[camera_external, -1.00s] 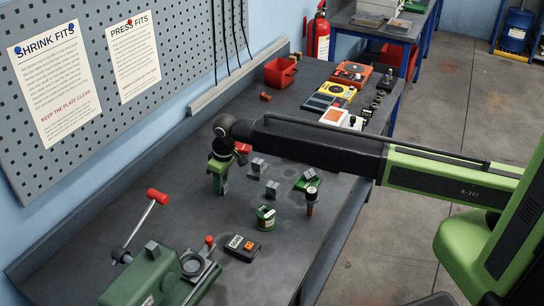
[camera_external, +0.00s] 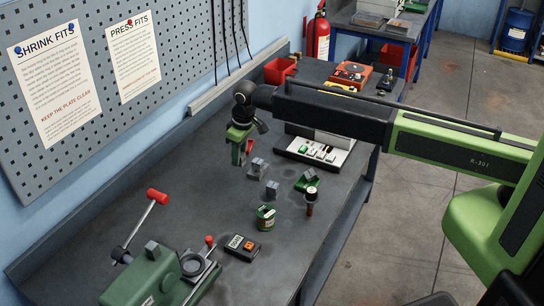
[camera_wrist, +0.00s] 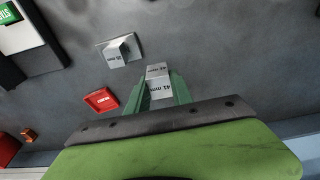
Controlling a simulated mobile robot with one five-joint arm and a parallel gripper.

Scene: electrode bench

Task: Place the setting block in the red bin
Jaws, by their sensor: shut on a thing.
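My gripper (camera_wrist: 158,92) is shut on a grey setting block (camera_wrist: 158,88), whose printed label seems to read 42 mm. In the external view my gripper (camera_external: 241,158) hangs above the bench, left of the blocks there; the held block cannot be made out in that view. The red bin (camera_external: 279,72) stands at the back of the bench, beyond my arm. A red edge at the lower left of the wrist view (camera_wrist: 7,148) seems to be that bin.
Another marked grey block (camera_wrist: 120,50) stands on the bench. A small red object (camera_wrist: 101,100) lies near my gripper. A green tin (camera_external: 265,218), a black device (camera_external: 242,247) and a green press (camera_external: 150,275) stand nearer. A white unit (camera_external: 318,150) is under my arm.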

